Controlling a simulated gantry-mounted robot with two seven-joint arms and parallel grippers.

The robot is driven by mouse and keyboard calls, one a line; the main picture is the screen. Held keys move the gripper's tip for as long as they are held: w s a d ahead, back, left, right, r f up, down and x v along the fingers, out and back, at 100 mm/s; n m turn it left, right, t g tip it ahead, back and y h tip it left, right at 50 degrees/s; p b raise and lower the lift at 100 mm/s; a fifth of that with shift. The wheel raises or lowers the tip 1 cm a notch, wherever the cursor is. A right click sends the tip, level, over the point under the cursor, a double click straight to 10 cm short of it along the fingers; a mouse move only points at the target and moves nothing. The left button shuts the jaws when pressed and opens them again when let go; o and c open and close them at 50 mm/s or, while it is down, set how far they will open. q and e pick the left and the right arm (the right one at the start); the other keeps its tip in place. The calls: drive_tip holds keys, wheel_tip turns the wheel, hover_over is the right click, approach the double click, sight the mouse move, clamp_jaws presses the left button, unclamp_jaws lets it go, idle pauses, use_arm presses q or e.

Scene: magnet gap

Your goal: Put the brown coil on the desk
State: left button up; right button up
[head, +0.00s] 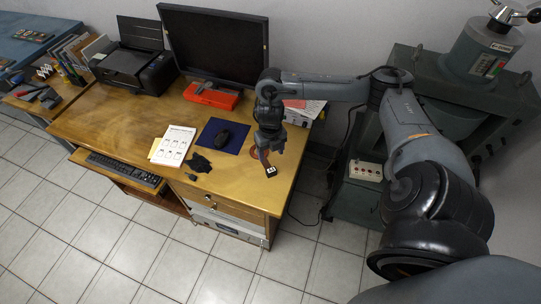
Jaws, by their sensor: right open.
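The wooden desk (115,126) fills the left and middle of the head view. My right gripper (267,163) points down over the desk's right part and is open. A reddish-brown round thing, which looks like the brown coil (255,154), shows at the desk top right beside and behind the gripper's fingers. The fingers hide part of it, and I cannot tell whether they touch it. My left gripper is not in view.
A monitor (213,45) and red box (211,95) stand behind. A green machine (350,205) stands right of the desk.

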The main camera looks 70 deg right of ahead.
drive_tip(key=w+a+f+m+t+y, duration=0.1)
drive_tip(key=w+a+m+t, duration=0.15)
drive_tip(key=a, duration=0.75)
drive_tip(key=w+a+f+m+t+y, duration=0.1)
drive_tip(key=a+m+t, duration=0.15)
drive_tip(key=a, duration=0.85)
drive_tip(key=w+a+f+m+t+y, duration=0.1)
drive_tip(key=a+m+t, duration=0.15)
drive_tip(key=a, duration=0.75)
drive_tip(key=s+d+r+m+g+h, duration=0.1)
drive_tip(key=s+m+g, duration=0.1)
drive_tip(key=s+m, duration=0.4)
drive_tip(key=s+d+r+m+g+h, duration=0.1)
drive_tip(key=s+r+m+g, duration=0.1)
drive_tip(key=s+m, duration=0.5)
drive_tip(key=m, duration=0.5)
drive_tip(key=shift+s+d+h+p, duration=0.2)
drive_tip(key=shift+d+h+p, duration=0.1)
drive_tip(key=shift+d+h, duration=0.1)
